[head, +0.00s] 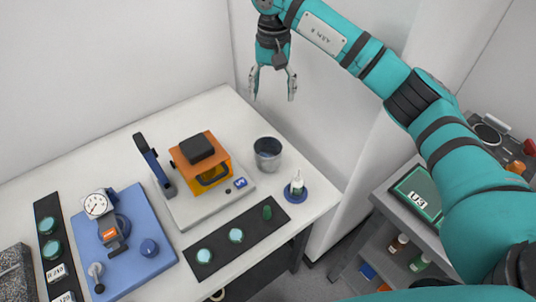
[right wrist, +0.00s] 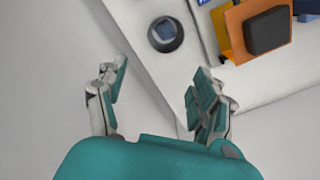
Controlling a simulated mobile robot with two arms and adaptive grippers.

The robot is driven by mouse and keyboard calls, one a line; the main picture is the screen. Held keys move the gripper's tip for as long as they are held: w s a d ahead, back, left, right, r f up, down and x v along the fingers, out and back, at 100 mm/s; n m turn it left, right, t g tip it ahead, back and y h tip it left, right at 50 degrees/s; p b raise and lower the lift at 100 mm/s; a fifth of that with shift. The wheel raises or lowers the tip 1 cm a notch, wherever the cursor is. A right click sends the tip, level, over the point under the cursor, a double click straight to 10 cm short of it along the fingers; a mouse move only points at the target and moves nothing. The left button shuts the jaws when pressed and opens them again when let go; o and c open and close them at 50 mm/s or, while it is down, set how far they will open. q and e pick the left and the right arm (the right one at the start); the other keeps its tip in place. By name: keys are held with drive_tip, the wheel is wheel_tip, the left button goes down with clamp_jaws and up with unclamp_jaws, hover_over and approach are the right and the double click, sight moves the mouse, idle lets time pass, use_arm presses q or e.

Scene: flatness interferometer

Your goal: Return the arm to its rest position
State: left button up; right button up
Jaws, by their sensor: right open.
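My right arm (head: 440,130) is teal and reaches across the upper right of the head view. My right gripper (head: 273,88) hangs fingers down above the far end of the white table, above and behind the metal cup. It is open and empty. In the right wrist view its two fingers (right wrist: 158,92) are spread apart with only pale surface between them. My left gripper is not in view.
A metal cup (head: 267,153), an orange device with a black block (head: 199,149), a dial gauge stand on a blue plate (head: 123,240) and a black strip with green discs (head: 236,236) are on the table. A grey shelf cart (head: 385,225) is at right.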

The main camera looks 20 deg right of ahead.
drive_tip(key=shift+r, duration=0.55)
